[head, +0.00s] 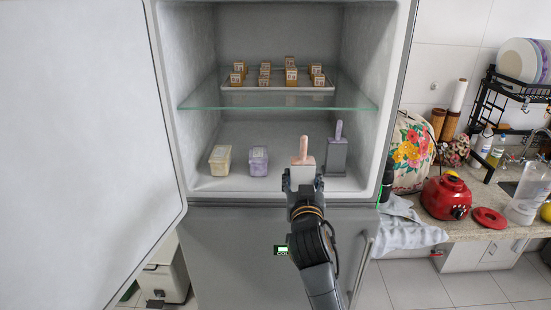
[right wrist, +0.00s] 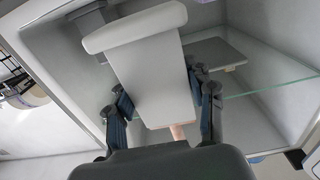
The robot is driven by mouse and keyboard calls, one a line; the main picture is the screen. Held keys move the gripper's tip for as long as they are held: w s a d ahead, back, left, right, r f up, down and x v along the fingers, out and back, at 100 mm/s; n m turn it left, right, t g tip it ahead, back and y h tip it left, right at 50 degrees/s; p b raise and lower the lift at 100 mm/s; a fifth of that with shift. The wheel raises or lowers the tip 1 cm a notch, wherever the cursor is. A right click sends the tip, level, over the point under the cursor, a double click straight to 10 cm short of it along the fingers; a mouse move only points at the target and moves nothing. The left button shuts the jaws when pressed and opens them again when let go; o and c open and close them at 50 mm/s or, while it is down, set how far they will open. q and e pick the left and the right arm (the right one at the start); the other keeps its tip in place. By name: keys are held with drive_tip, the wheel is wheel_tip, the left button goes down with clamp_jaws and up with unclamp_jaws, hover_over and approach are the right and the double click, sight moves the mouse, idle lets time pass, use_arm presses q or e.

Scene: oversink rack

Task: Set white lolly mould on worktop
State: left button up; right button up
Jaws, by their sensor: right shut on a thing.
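The white lolly mould (head: 302,174) has a pink stick pointing up and stands upright at the front of the open fridge compartment. My right gripper (head: 302,186) is shut on it. In the right wrist view the pale mould (right wrist: 152,65) sits between the two fingers, with part of its pink stick showing. I cannot tell whether its base touches the compartment floor. The worktop (head: 462,229) is to the right of the fridge. My left gripper is out of view.
A grey mould with a purple stick (head: 337,155) stands just behind and right. Yellow (head: 220,160) and purple (head: 258,161) tubs sit left. A glass shelf (head: 210,100) is above. A red appliance (head: 446,197), red lid (head: 489,218) and cloth (head: 408,232) occupy the worktop.

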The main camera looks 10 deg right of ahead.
drive_tip(key=f, duration=0.1)
drive_tip(key=s+f, duration=0.1)
drive_tip(key=f+b, duration=0.1)
drive_tip(key=shift+s+a+f, duration=0.1)
drive_tip(key=shift+s+f, duration=0.3)
use_arm(q)
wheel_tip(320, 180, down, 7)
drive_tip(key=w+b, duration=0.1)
drive_tip(key=b, duration=0.5)
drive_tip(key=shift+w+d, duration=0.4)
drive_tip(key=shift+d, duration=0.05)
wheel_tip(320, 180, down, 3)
drive_tip(key=b, duration=0.3)
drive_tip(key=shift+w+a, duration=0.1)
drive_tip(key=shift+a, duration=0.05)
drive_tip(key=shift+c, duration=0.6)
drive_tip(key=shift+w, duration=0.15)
use_arm(e)
drive_tip(key=s+a+f+n+y, duration=0.1)
drive_tip(key=s+f+y, duration=0.1)
drive_tip(key=s+f, duration=0.6)
drive_tip(key=s+a+f+n+y, duration=0.1)
drive_tip(key=s+f+y, duration=0.1)
drive_tip(key=s+f, duration=0.7)
drive_tip(key=s, duration=0.8)
drive_tip(key=shift+s+f+n+t, duration=0.3)
drive_tip(key=shift+s+n, duration=0.05)
drive_tip(key=shift+n, duration=0.05)
